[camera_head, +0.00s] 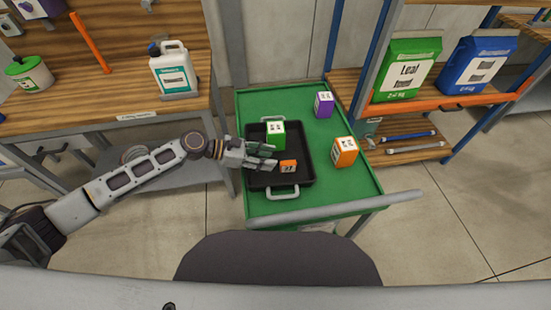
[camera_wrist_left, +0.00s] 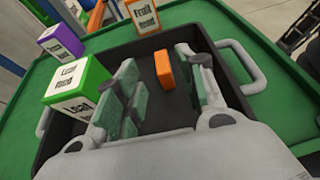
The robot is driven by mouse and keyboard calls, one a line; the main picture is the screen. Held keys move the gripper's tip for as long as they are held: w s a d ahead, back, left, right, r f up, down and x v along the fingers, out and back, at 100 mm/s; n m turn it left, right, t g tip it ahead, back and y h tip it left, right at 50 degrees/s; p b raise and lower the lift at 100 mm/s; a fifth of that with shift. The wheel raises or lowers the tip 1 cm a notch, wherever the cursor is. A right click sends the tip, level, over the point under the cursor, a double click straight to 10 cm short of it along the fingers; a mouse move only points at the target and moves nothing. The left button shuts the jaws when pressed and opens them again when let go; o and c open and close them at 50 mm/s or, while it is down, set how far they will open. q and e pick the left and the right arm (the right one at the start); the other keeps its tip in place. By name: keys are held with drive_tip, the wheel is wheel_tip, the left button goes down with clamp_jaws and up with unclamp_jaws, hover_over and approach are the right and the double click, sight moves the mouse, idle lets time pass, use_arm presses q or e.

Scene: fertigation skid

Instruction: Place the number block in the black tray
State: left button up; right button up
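The number block (camera_head: 288,167) is small and orange with dark marks on a face. It sits inside the black tray (camera_head: 308,166), toward its near side. My left gripper (camera_head: 268,157) is over the tray, just left of the block. In the left wrist view its two fingers (camera_wrist_left: 158,62) are spread apart with nothing gripped. The orange block (camera_wrist_left: 164,69) shows there in the gap between the fingertips, with space on both sides. The tray's dark wall (camera_wrist_left: 230,65) and a handle surround it. My right gripper is not in view.
A green-and-white box (camera_head: 276,133) stands in the tray at its far side. A purple box (camera_head: 324,103) and a larger orange box (camera_head: 345,152) stand on the green cart top (camera_head: 258,102). A bench with a white jug (camera_head: 174,70) is at left, shelves with bags at right.

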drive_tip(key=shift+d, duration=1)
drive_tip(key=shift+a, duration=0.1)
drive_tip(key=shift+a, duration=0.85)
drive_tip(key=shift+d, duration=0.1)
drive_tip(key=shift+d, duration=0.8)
